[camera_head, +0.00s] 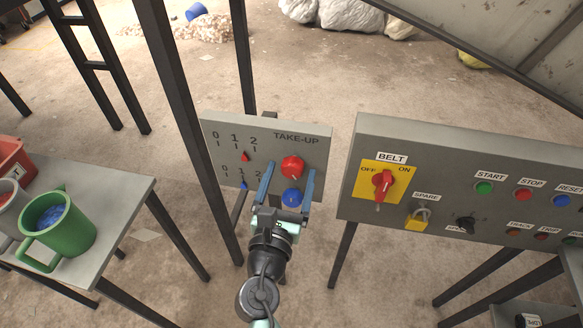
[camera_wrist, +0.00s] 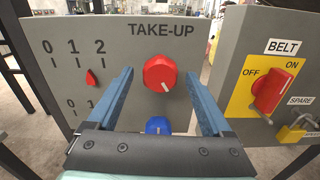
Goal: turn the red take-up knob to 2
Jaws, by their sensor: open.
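In the wrist view the red knob (camera_wrist: 160,73) has a white mark pointing down and slightly right. Its red pointer (camera_wrist: 91,78) sits between the ticks for 1 and 2 on the upper 0-1-2 scale. My gripper (camera_head: 289,170) is open and empty. In the wrist view its blue fingers lie left and right of the red knob, with a gap on each side. I cannot tell whether the tips reach the knob's depth.
A blue knob (camera_head: 292,198) sits just below the red one, with its own blue pointer (camera_head: 243,186) and scale. The BELT panel (camera_head: 355,150), with a red switch (camera_head: 383,184) and yellow padlock (camera_head: 417,219), stands right. A table (camera_head: 112,213) with mugs is left.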

